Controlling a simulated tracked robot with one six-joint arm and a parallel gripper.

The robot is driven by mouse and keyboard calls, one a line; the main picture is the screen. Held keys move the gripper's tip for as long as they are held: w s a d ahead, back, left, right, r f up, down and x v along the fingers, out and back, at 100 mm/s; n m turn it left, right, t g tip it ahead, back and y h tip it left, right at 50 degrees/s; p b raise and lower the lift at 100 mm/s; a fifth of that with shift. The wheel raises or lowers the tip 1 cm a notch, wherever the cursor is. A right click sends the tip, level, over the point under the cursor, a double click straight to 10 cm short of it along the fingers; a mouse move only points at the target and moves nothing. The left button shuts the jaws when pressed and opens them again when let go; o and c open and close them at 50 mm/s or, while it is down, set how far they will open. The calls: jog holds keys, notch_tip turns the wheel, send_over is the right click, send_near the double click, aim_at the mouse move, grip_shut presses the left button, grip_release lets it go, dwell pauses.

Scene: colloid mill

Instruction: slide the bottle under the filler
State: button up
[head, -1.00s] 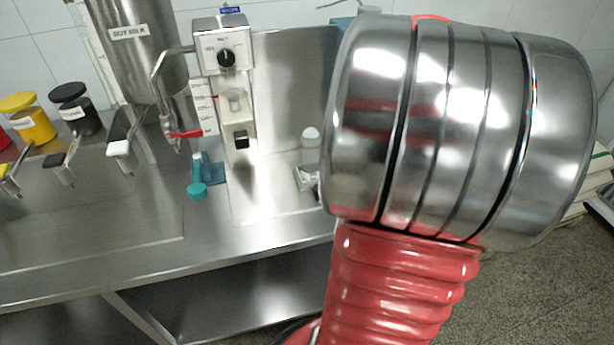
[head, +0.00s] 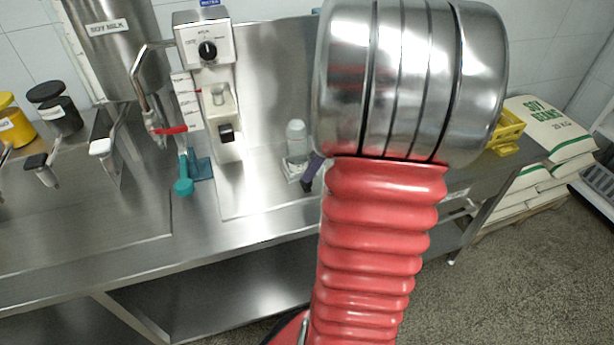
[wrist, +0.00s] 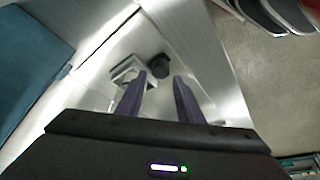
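A clear bottle with a pale top (head: 297,138) stands upright on a small whitish base on the steel bench, right of the bench machine with a dial (head: 207,50). I take that machine as the filler, though no label confirms it. My gripper (wrist: 160,79) is open, with two dark purple fingers apart in the wrist view. A dark round piece (wrist: 158,66) and a pale square piece (wrist: 127,69) lie ahead of the fingertips; I cannot tell which part is the bottle. In the head view a purple finger shows just right of the bottle's base; my arm hides the rest.
A steel soy milk tank (head: 115,50) with a red-levered tap (head: 170,130) stands left of the machine. Yellow (head: 14,122) and black pots are far left. A yellow crate (head: 507,130) and soy bean sacks (head: 545,125) are right.

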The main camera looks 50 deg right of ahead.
aim_at(301, 172)
jog(key=shift+x, duration=2.1)
grip_shut()
jog(key=shift+a, duration=0.2)
jog(key=shift+d, duration=0.1)
